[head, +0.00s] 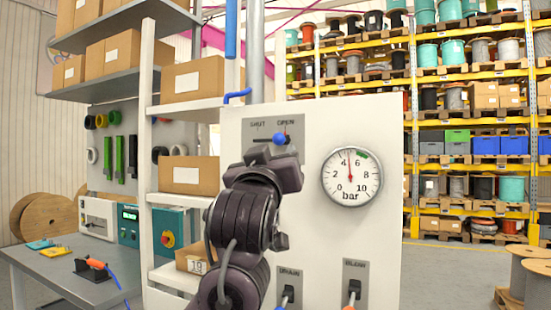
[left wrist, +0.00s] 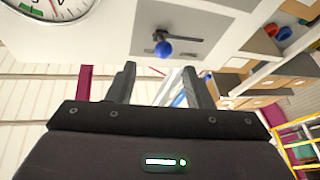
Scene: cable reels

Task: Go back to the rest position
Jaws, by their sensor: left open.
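A white panel (head: 385,240) stands in front of me with a lever under the labels SHUT and OPEN. The lever's blue knob (head: 280,138) is at the OPEN side; it also shows in the left wrist view (left wrist: 163,49). My left gripper (head: 276,158) is in front of the panel, just below the knob in the head view. In the left wrist view its fingers (left wrist: 162,82) are spread with nothing between them, and the knob appears beyond the tips. The exact gap is unclear. My right gripper is in neither view.
A round gauge (head: 351,177) on the panel reads a little above 4 bar. Two lower levers (head: 287,297) (head: 353,294) sit beneath it. Shelves with cardboard boxes (head: 192,80) and a grey workbench (head: 75,275) are at left. Racks of reels (head: 470,95) stand behind at right.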

